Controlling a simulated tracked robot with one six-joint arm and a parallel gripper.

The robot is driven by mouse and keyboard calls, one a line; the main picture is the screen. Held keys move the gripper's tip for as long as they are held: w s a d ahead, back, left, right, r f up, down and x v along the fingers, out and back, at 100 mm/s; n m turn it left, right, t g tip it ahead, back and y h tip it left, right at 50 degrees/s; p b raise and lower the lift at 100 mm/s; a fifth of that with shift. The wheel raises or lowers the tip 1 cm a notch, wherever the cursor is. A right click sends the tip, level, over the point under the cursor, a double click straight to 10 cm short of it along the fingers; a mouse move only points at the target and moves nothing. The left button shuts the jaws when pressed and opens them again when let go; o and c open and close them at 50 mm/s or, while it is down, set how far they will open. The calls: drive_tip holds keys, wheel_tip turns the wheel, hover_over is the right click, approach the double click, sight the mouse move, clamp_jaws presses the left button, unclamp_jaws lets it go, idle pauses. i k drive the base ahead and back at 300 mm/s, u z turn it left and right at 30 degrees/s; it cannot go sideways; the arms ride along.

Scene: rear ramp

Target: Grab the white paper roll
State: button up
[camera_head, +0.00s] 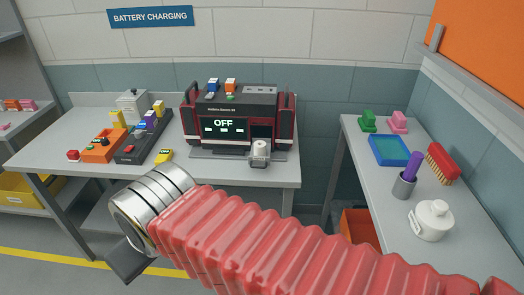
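A small white roll-like object (259,149) stands upright on the left bench, just in front of the right part of the black and red charging unit. It looks like the white paper roll, but it is too small to be sure. My arm, in a red ribbed sleeve, crosses the lower picture and ends in a silver cuff at lower left. One dark piece of my gripper (127,262) shows below the cuff; the rest is hidden. The gripper is in front of the bench, to the left of the roll and apart from it. Whether it is open cannot be told.
The charging unit (222,117) reads OFF. An orange tray (101,149), a black charger strip (131,153) and several coloured blocks lie left of it. The right bench holds a blue tray (390,151), a red brush (442,162), a pen cup (403,186) and a white lidded jar (432,222).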

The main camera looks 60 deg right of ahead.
sight(260, 146)
drive_tip(key=i, duration=1)
